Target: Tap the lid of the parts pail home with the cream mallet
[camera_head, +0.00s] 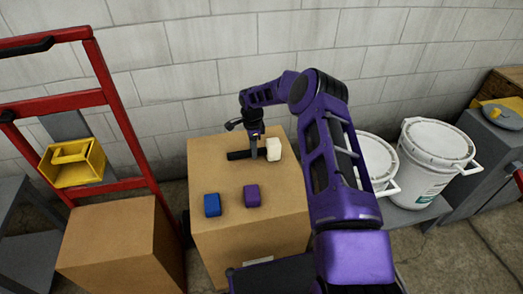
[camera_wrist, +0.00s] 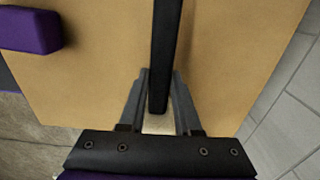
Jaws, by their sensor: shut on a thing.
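The cream mallet lies over the top of a cardboard box, its cream head (camera_head: 273,149) to the right and its black handle (camera_head: 238,155) to the left. My gripper (camera_head: 255,153) points down and is shut on the handle close to the head. In the wrist view the dark handle (camera_wrist: 165,50) runs between the fingers of my gripper (camera_wrist: 159,95); a pale patch shows between them. I cannot tell whether the mallet touches the box. Two white lidded pails stand at the right: one (camera_head: 437,150) in full view, the other (camera_head: 377,160) partly behind my arm. Which is the parts pail is unclear.
A blue block (camera_head: 212,204) and a purple block (camera_head: 252,195) sit on the cardboard box (camera_head: 215,165), nearer me. A red hand truck (camera_head: 120,120), a yellow bin (camera_head: 75,170) and another carton (camera_head: 115,240) stand left. A block wall closes the back.

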